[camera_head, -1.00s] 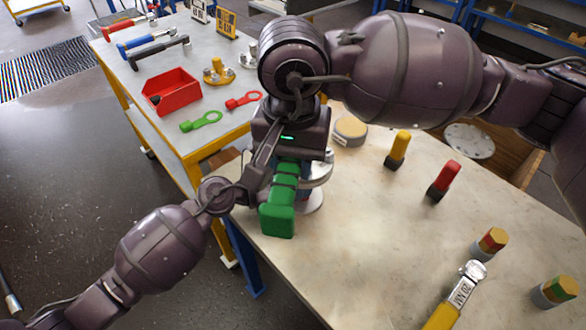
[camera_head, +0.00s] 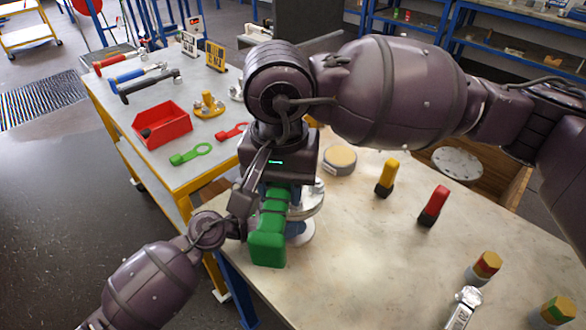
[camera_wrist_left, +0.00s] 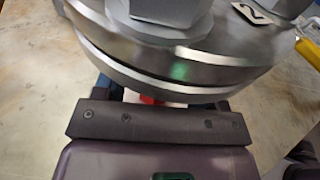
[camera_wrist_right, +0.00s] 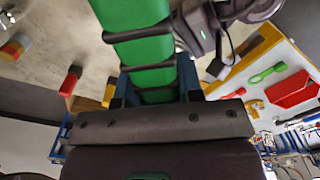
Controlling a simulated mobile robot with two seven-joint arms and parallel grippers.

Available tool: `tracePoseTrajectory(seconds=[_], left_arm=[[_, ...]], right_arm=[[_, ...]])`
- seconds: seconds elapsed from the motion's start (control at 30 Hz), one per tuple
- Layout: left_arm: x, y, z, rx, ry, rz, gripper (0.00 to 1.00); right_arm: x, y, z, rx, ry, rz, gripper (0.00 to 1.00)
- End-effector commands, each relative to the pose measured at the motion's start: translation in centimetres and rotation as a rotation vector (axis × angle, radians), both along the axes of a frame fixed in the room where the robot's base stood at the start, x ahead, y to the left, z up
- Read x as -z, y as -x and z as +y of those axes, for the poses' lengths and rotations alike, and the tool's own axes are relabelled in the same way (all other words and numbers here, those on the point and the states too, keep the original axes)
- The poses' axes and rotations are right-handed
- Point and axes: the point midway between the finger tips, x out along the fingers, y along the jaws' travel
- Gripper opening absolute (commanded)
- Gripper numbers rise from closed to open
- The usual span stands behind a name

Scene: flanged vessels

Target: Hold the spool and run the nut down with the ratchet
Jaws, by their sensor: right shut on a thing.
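My right gripper (camera_head: 272,188) is shut on the green-handled ratchet (camera_head: 268,238) above the near left corner of the table. The green handle (camera_wrist_right: 150,60) passes between its fingers in the right wrist view. The spool (camera_head: 306,202) stands below, with its metal flange mostly hidden behind my right gripper and the handle. In the left wrist view the flange (camera_wrist_left: 180,65) fills the top, with large hex nuts (camera_wrist_left: 165,10) on it. My left gripper (camera_wrist_left: 160,98) is low against the spool, under the flange; its fingertips are hidden, so its grip is unclear. The ratchet's head is hidden.
A yellow cap (camera_head: 385,178), a red cap (camera_head: 433,206) and a silver wrench (camera_head: 463,308) are on the table (camera_head: 360,260). A round tan-topped disc (camera_head: 340,160) lies behind the spool. A trolley at left carries a red bin (camera_head: 162,122) and hand tools.

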Motion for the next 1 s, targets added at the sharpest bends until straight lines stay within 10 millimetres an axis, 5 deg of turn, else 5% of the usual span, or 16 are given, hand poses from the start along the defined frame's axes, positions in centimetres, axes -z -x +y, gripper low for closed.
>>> tracePoseTrajectory(seconds=[0.37, 1.0], left_arm=[[-0.1, 0.3, 1.0, -0.001, -0.001, 0.000, 0.65], [-1.1, 3.7, 10.4, -0.001, -0.001, 0.001, 0.65]], right_arm=[[-0.1, 0.0, 0.0, 0.000, -0.001, -0.001, 0.06], [-0.1, 0.0, 0.0, 0.000, -0.001, -0.002, 0.06]])
